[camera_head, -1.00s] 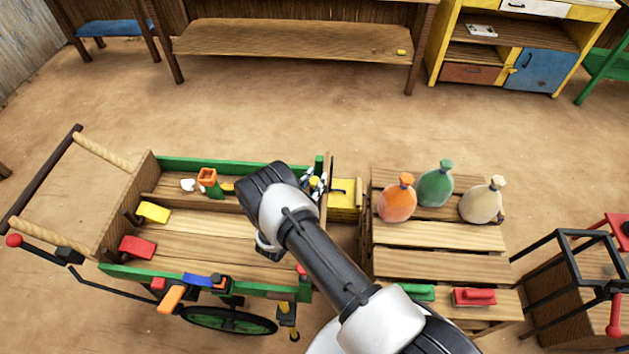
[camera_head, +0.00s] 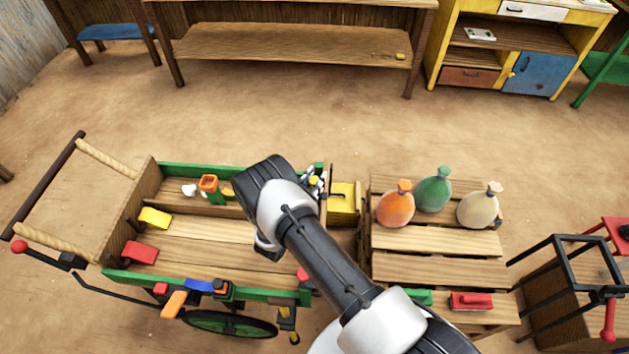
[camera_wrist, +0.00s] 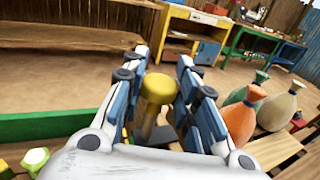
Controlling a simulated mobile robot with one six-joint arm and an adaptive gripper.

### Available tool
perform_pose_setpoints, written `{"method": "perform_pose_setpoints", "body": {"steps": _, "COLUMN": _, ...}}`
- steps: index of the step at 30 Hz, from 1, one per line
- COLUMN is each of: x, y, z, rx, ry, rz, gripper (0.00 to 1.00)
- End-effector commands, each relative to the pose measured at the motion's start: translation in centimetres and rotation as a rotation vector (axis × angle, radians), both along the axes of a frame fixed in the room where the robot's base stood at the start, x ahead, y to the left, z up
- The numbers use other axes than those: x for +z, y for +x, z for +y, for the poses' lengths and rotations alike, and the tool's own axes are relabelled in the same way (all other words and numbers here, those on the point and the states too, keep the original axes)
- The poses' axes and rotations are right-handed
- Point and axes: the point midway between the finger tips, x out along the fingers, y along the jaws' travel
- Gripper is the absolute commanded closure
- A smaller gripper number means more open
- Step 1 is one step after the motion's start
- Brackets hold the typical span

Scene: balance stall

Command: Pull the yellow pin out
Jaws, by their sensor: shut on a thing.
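The yellow pin (camera_wrist: 156,95) is a yellow cylinder with a rounded top, upright between my fingers in the wrist view. My gripper (camera_wrist: 160,88) is shut on it, with a blue-padded finger at each side. In the head view my gripper (camera_head: 313,183) is at the right end of the wooden cart (camera_head: 190,170), mostly behind my arm. Only a small yellow bit of the pin shows there. The pin's lower end is hidden, so I cannot tell whether it is still seated.
A pallet (camera_head: 435,242) to the right carries an orange sack (camera_head: 396,207), a green sack (camera_head: 433,190) and a cream sack (camera_head: 479,205). A yellow box (camera_head: 343,200) is beside the cart's end. A black frame (camera_head: 560,265) stands at far right. Open floor lies behind.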

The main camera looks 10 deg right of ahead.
Motion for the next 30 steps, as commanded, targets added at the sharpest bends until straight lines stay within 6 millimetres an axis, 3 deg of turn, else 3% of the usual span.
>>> {"method": "perform_pose_setpoints", "body": {"steps": 5, "x": 0.3, "y": 0.1, "z": 0.1, "rx": -0.001, "ry": -0.007, "rz": -0.011, "gripper": 1.0}}
{"method": "perform_pose_setpoints", "body": {"steps": 6, "x": 0.3, "y": 0.1, "z": 0.1, "rx": -0.001, "ry": -0.007, "rz": -0.011, "gripper": 0.71}}
{"method": "perform_pose_setpoints", "body": {"steps": 14, "x": 0.2, "y": 0.1, "z": 0.1, "rx": -0.001, "ry": -0.005, "rz": -0.009, "gripper": 0.54}}
{"method": "perform_pose_setpoints", "body": {"steps": 25, "x": 0.2, "y": -0.1, "z": 0.2, "rx": 0.0, "ry": -0.004, "rz": -0.007, "gripper": 0.52}}
{"method": "perform_pose_setpoints", "body": {"steps": 30, "x": 0.2, "y": -1.6, "z": 1.7, "rx": 0.004, "ry": -0.005, "rz": -0.006, "gripper": 0.52}}
